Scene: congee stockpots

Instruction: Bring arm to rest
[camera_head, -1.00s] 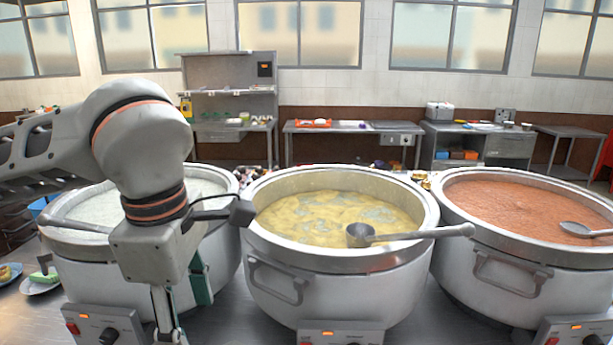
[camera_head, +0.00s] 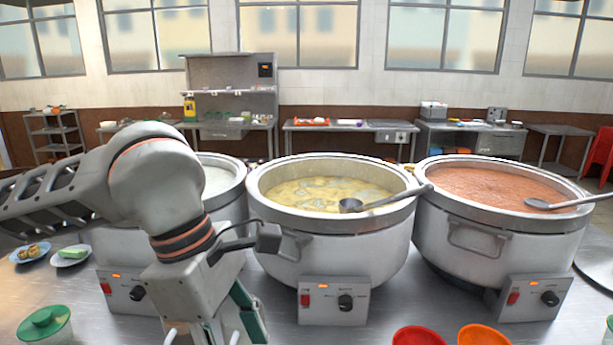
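My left arm comes in from the left, and its gripper (camera_head: 218,325) points down in front of the left pot. Its fingertips run to the bottom edge, so their opening is unclear; nothing held shows. My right gripper is out of view. The left stockpot (camera_head: 232,208) holds pale congee and is partly hidden by my arm. The middle stockpot (camera_head: 340,252) holds yellow congee, with a ladle (camera_head: 351,205) lying across its right rim. The right stockpot (camera_head: 490,260) holds orange-red congee, with a ladle (camera_head: 538,204) across its right rim.
A green-lidded container (camera_head: 44,322) stands at the front left, near two small plates of food (camera_head: 71,256). A red cup (camera_head: 418,336) and an orange cup (camera_head: 483,335) stand at the front edge. Bare metal counter (camera_head: 390,305) lies between pots and cups.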

